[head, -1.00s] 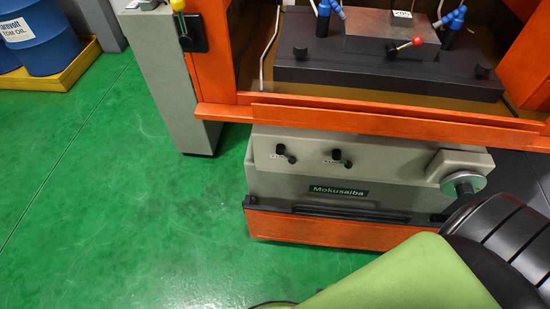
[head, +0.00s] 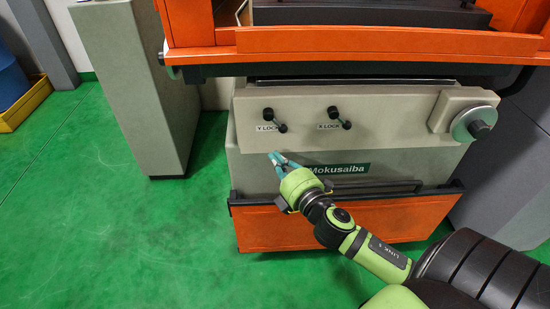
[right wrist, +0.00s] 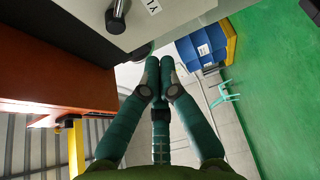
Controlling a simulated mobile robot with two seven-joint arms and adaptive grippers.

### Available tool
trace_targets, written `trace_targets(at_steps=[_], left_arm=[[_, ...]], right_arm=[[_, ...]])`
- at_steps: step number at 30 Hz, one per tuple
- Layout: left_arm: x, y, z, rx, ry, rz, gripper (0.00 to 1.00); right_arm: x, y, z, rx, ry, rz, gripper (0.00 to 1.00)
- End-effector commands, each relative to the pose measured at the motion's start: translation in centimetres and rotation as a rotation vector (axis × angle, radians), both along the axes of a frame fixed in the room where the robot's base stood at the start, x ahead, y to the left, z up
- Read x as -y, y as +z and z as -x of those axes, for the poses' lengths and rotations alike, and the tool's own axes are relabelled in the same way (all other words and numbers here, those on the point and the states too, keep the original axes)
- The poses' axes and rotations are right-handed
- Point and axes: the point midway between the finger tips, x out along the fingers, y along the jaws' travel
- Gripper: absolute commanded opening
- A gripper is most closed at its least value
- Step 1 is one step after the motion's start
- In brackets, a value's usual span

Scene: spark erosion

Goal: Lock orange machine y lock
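The Y lock (head: 274,120) is a small lever with black knobs, above the "Y LOCK" label on the machine's beige front panel. Its lever runs down to the right. In the right wrist view a metal lever (right wrist: 117,16) with a dark end is near the top edge, beside a partly cut-off label. My right gripper (head: 275,156) is below and apart from the Y lock, at the panel's lower edge, with teal fingers pointing up-left. Its fingers look close together and nothing shows between them; whether they are fully shut is unclear. My left gripper is out of view.
A similar X lock lever (head: 339,117) is to the right, with a round handwheel (head: 474,123) beyond it. The orange frame (head: 350,41) overhangs the panel. A grey pillar (head: 142,95) stands left. Green floor (head: 130,240) is clear at lower left.

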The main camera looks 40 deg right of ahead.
Motion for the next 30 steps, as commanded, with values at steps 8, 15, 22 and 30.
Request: trace_targets(at_steps=[8,15,22,30], left_arm=[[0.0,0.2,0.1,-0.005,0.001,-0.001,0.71],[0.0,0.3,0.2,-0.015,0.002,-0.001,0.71],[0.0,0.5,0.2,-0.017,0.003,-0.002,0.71],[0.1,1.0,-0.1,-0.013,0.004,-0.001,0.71]], right_arm=[[0.4,0.0,-4.5,0.001,0.0,-0.001,0.0],[0.8,-0.2,-8.4,-0.001,-0.001,-0.003,0.0],[2.8,-0.2,-8.5,-0.005,0.0,0.0,0.0],[4.4,-0.1,-7.7,-0.004,0.001,-0.005,0.0]])
